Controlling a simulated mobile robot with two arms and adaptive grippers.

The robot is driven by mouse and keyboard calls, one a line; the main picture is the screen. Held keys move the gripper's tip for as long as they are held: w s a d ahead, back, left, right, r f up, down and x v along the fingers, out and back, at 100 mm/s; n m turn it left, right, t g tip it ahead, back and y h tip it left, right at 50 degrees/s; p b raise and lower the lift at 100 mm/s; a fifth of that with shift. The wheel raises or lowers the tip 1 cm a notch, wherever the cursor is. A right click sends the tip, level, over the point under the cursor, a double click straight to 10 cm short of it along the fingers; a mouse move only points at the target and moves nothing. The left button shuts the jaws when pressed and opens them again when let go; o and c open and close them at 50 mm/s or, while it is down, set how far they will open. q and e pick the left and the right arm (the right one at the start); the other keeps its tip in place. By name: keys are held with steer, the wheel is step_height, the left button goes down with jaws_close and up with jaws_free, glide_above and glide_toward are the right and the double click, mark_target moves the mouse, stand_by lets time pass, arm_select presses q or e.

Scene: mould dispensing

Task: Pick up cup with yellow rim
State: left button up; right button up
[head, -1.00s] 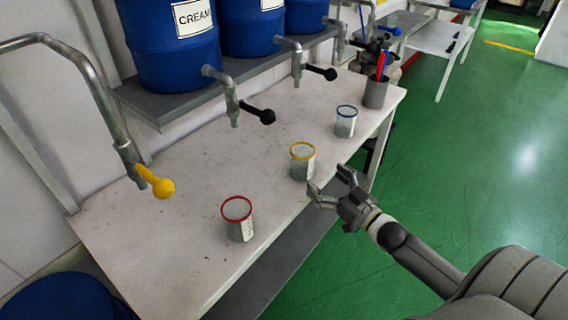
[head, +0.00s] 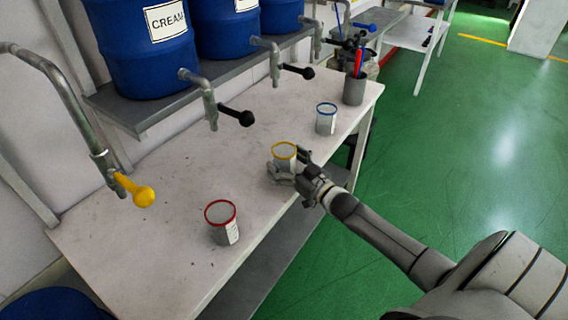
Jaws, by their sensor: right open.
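The cup with the yellow rim (head: 284,153) stands upright on the white table, in the middle of the head view. My right gripper (head: 288,172) is at this cup, low on its near side, with its fingers open around the cup's lower part. One finger shows in front of and left of the cup, the other at its right side. I cannot tell whether the fingers touch it. The lower part of the cup is partly hidden by the gripper. My left gripper is not in view.
A red-rimmed cup (head: 222,222) stands nearer on the left, a blue-rimmed cup (head: 326,119) farther right. A grey pen holder (head: 354,91) is at the far end of the white table (head: 170,185). Taps with a yellow handle (head: 142,195) and black handles (head: 236,116) overhang the table.

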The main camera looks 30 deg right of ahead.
steer(key=shift+w, duration=0.25)
steer(key=shift+c, duration=0.3)
steer(key=c, duration=0.9)
steer(key=shift+c, duration=0.2)
steer(key=shift+r, duration=0.1)
